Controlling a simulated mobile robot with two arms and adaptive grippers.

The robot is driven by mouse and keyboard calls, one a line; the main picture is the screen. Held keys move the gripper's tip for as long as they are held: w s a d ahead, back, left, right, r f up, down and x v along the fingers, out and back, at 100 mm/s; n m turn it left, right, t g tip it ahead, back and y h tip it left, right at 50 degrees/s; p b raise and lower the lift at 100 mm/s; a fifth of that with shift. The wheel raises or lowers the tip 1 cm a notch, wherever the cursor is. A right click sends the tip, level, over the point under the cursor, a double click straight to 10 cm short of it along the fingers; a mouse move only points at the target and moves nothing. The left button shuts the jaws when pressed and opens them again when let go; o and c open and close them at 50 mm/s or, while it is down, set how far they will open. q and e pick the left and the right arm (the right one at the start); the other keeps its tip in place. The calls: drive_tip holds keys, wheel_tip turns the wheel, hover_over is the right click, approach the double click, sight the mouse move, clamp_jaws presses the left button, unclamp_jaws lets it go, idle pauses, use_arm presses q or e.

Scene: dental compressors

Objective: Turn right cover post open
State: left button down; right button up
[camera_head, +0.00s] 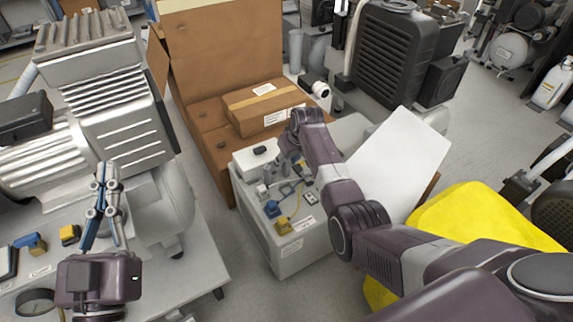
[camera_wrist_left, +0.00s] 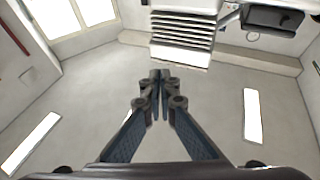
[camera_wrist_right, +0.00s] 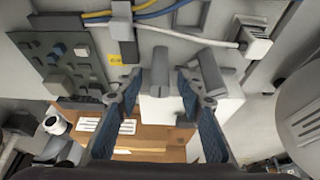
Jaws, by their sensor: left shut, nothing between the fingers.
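A grey cylindrical post (camera_wrist_right: 216,72) stands beside the right finger. Another grey post-like part (camera_wrist_right: 187,92) shows close to that finger's tip; I cannot tell whether they touch. I cannot tell which part is the right cover post. In the head view my right arm reaches over a grey unit (camera_head: 290,252), and its wrist hides the fingertips. My left gripper (camera_head: 107,172) is shut and empty, pointing up; it also shows in the left wrist view (camera_wrist_left: 160,76).
The grey unit's top carries a yellow connector (camera_head: 284,226), blue parts and cables. A cardboard box (camera_head: 262,108) sits behind it. A white panel (camera_head: 398,165) and a yellow cover (camera_head: 470,212) lie at right. A large ribbed compressor (camera_head: 115,95) stands at left.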

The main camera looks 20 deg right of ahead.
use_arm(q)
drive_tip(key=shift+s+r+t, duration=0.3)
drive_tip(key=shift+r+t, duration=0.05)
drive_tip(key=shift+r, duration=0.25)
drive_tip(key=shift+s+r+t, duration=0.25)
drive_tip(key=shift+r+t, duration=0.1)
drive_tip(key=shift+r, duration=0.2)
use_arm(e)
drive_tip(key=shift+w+f, duration=0.15)
drive_tip(key=shift+f, duration=0.25)
drive_tip(key=shift+c, duration=0.7)
clamp_jaws()
